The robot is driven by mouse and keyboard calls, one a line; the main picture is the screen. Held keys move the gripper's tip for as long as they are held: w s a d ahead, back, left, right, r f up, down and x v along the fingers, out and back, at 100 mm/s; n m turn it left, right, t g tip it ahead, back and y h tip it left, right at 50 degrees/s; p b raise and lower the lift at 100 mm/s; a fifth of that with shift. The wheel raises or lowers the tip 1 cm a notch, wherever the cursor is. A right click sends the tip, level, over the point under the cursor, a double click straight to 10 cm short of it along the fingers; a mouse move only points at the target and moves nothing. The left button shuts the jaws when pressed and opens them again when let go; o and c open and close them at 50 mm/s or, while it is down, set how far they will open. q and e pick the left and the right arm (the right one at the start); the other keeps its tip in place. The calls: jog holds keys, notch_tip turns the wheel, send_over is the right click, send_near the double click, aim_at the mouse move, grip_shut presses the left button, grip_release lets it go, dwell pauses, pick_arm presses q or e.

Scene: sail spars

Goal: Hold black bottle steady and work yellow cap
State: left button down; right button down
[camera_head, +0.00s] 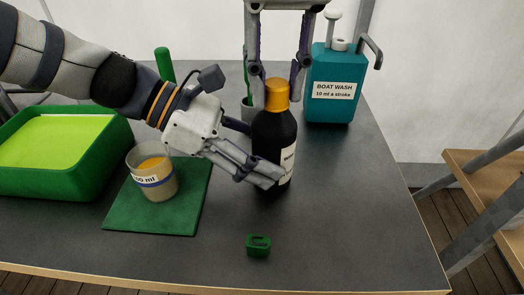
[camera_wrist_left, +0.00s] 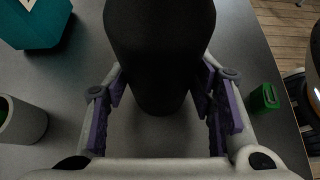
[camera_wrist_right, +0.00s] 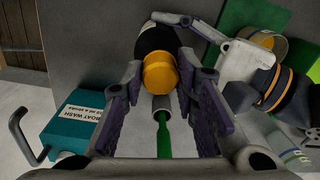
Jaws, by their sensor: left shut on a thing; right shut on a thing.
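The black bottle (camera_head: 275,138) stands upright on the dark table, a white label facing right. Its yellow cap (camera_head: 277,95) is on top. My left gripper (camera_head: 268,178) is shut around the lower body of the bottle; in the left wrist view the bottle (camera_wrist_left: 160,60) sits between its fingers. My right gripper (camera_head: 277,84) comes down from above and is shut on the yellow cap, one finger on each side. In the right wrist view the cap (camera_wrist_right: 161,74) shows between the fingers, with the bottle (camera_wrist_right: 153,40) behind it.
A teal boat wash pump bottle (camera_head: 333,85) stands right of the bottle. A cup (camera_head: 246,112) with a green-handled tool is behind it. A measuring cup of orange liquid (camera_head: 153,172) stands on a green mat (camera_head: 150,222). A green tray (camera_head: 60,190) is left; a small green block (camera_head: 258,246) lies in front.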

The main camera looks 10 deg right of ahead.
aim_at(275, 84)
jog(key=m, duration=0.4)
jog(key=shift+a+f, duration=0.1)
jog(key=shift+f, duration=0.1)
jog(key=m, duration=1.3)
jog(key=shift+w, duration=0.1)
jog(key=c, duration=1.2)
grip_release()
jog(key=shift+m, duration=0.4)
jog(key=r, duration=1.2)
jog(key=shift+s+r, duration=0.1)
jog(key=shift+s, duration=0.15)
